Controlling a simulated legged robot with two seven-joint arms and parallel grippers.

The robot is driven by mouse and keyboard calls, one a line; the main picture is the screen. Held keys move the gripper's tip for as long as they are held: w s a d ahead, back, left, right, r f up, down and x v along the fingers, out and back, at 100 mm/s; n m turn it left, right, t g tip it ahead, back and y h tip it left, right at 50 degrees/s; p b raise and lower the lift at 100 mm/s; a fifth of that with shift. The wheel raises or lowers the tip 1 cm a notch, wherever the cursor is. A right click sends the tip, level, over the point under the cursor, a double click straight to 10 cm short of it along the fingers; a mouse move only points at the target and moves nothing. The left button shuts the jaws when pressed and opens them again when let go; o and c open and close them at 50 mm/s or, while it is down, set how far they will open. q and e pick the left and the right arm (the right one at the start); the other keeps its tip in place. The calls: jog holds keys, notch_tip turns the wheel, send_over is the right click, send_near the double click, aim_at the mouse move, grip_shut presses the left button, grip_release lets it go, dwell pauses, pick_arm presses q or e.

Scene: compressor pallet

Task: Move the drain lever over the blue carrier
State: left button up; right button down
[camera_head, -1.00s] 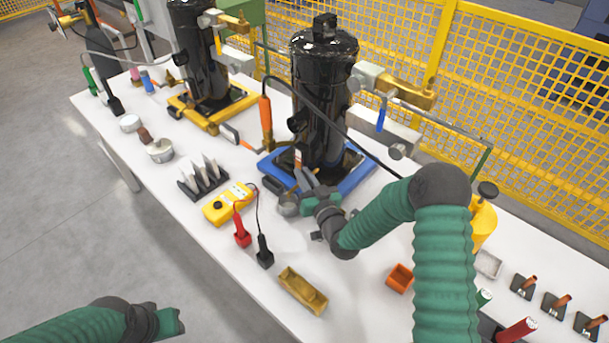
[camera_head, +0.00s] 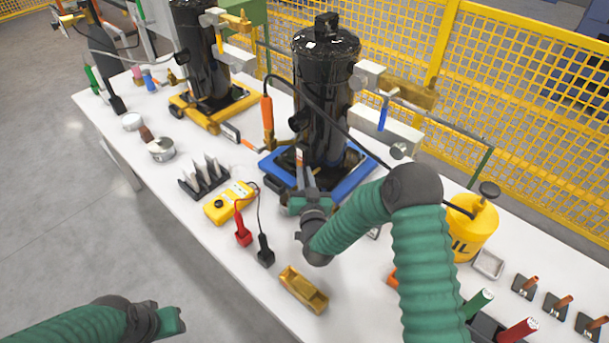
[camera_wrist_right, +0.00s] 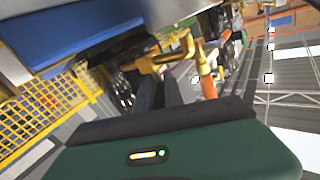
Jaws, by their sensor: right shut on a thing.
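The blue carrier (camera_head: 358,184) stands on the white table under the black compressor (camera_head: 325,95). My right gripper (camera_head: 303,170) is at the carrier's front edge, with its fingers pointing in toward the compressor's base. It is shut on a small part with an orange-and-pale end, seemingly the drain lever (camera_head: 299,156), mostly hidden by the fingers. In the right wrist view the blue carrier (camera_wrist_right: 80,40) is at upper left and brass fittings (camera_wrist_right: 160,63) show beyond the dark fingers. My left gripper (camera_head: 175,321) is low at left, off the table; its jaw opening is unclear.
An orange-handled tool (camera_head: 266,112) with a black hose stands beside the compressor. A yellow meter (camera_head: 230,201) with red and black probes and a brass tray (camera_head: 303,290) lie in front. A yellow oil can (camera_head: 470,228) is right of my arm. A yellow carrier (camera_head: 215,118) is farther left.

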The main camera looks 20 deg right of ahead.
jog(key=c, duration=1.5)
grip_release()
jog(key=s, duration=0.3)
jog(key=s+a, duration=0.1)
jog(key=s, duration=0.3)
jog(key=shift+s+a, duration=0.1)
jog(key=shift+a, duration=0.1)
